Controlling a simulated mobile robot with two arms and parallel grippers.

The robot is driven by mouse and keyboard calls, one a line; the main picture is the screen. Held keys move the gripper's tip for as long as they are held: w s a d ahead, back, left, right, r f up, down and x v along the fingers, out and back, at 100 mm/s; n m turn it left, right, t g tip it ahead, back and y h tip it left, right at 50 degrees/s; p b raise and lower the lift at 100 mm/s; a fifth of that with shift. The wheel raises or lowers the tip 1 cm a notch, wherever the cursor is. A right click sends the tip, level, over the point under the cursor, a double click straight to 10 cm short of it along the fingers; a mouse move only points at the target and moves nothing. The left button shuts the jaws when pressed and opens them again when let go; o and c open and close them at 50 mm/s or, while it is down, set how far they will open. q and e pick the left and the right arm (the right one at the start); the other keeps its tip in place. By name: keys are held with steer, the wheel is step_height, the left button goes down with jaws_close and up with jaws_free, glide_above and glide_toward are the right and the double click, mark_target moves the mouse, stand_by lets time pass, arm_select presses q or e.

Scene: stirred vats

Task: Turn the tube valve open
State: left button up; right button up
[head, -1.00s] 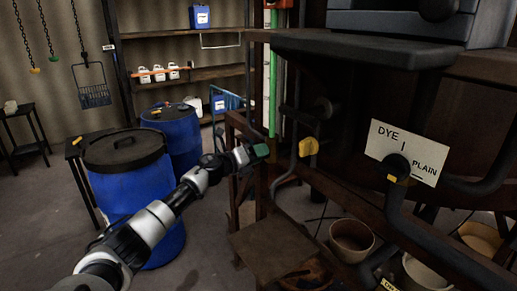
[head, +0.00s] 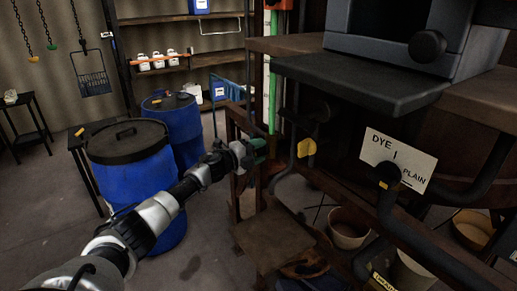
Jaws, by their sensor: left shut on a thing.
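A green vertical tube (head: 273,95) with a pale scale beside it stands behind the wooden frame, right of centre. My left arm reaches in from the lower left. My left gripper (head: 250,153) is shut at the foot of the green tube, on a small dark green part (head: 260,149) that looks like the tube valve's handle. The gripper covers part of it, so its turn angle cannot be told.
Two blue drums (head: 135,190) stand left of my arm. A DYE/PLAIN sign (head: 397,160) hangs at right behind a dark pipe with a yellow mark. A yellow tab (head: 306,148) is right of my gripper. A pale bucket (head: 349,228) stands below. Open floor lies at left.

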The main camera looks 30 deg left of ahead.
stand_by(0.5)
arm_select(q)
steer(key=o, duration=0.9)
steer(key=shift+b+v, duration=1.6)
steer(key=shift+v, duration=3.8)
steer(key=shift+f, duration=0.1)
